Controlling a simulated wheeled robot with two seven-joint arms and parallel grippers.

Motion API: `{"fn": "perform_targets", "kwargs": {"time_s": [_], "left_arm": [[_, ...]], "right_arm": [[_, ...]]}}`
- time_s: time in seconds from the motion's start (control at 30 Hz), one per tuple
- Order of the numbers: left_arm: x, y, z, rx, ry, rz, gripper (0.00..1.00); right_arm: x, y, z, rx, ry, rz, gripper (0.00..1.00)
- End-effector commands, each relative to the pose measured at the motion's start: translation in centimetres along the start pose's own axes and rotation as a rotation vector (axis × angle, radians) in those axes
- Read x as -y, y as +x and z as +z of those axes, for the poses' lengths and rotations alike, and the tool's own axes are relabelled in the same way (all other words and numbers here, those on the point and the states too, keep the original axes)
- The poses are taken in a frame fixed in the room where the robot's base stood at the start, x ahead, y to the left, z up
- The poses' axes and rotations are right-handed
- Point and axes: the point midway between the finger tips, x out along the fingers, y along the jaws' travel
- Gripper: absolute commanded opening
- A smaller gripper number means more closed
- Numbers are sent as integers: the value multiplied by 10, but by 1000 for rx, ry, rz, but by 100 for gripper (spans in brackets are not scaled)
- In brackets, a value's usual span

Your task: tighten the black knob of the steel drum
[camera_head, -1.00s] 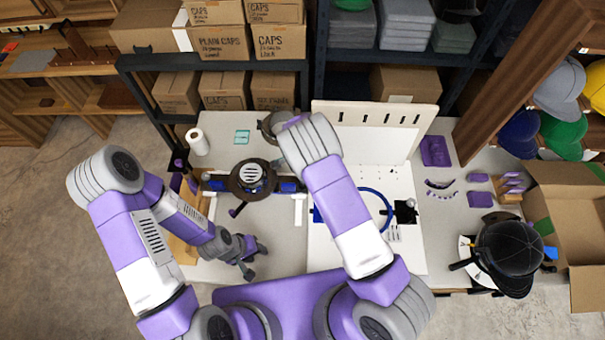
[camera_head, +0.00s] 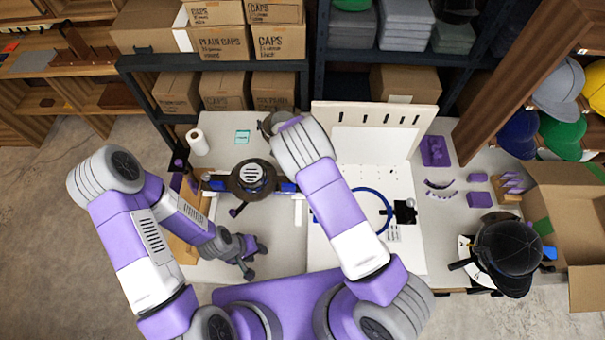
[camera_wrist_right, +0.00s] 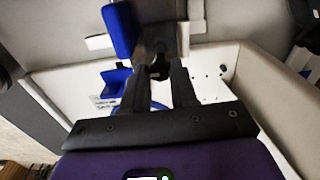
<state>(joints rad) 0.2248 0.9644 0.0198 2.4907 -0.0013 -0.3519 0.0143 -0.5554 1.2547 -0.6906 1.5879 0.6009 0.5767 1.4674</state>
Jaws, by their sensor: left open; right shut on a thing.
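In the right wrist view, the fingers of my right gripper (camera_wrist_right: 170,88) are closed on a small black knob (camera_wrist_right: 159,66). The knob sits at the end of a dark grey body beside a blue block (camera_wrist_right: 121,30), which I take for the steel drum's fixture. My right arm's wrist hides the right gripper and knob there. My left gripper (camera_head: 256,262) is open and empty, low over the table in front of the cap.
A white pegboard (camera_head: 372,262) with a blue hoop (camera_head: 388,205) lies right of the fixture. A white roll (camera_head: 198,141) stands behind left. A black cap (camera_head: 508,252) and an open carton (camera_head: 570,215) are at the right. Shelves with boxes (camera_head: 222,40) close off the back.

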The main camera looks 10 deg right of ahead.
Motion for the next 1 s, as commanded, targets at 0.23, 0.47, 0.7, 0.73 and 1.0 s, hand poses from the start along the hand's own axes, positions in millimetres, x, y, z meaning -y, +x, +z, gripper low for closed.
{"fn": "perform_targets", "kwargs": {"time_s": [0.23, 0.47, 0.7, 0.73, 1.0], "left_arm": [[0, 0, 0, 0, 0, 0, 43], [0, 0, 0, 0, 0, 0, 43], [0, 0, 0, 0, 0, 0, 43], [0, 0, 0, 0, 0, 0, 43], [-1, -2, 0, 0, 0, 0, 43]], "right_arm": [[0, 0, 0, 0, 1, 1, 0], [0, 0, 0, 0, 0, 0, 50], [0, 0, 0, 0, 0, 0, 53], [0, 0, 0, 0, 0, 0, 53], [1, -30, 1, 3, 1, -4, 53]]}}
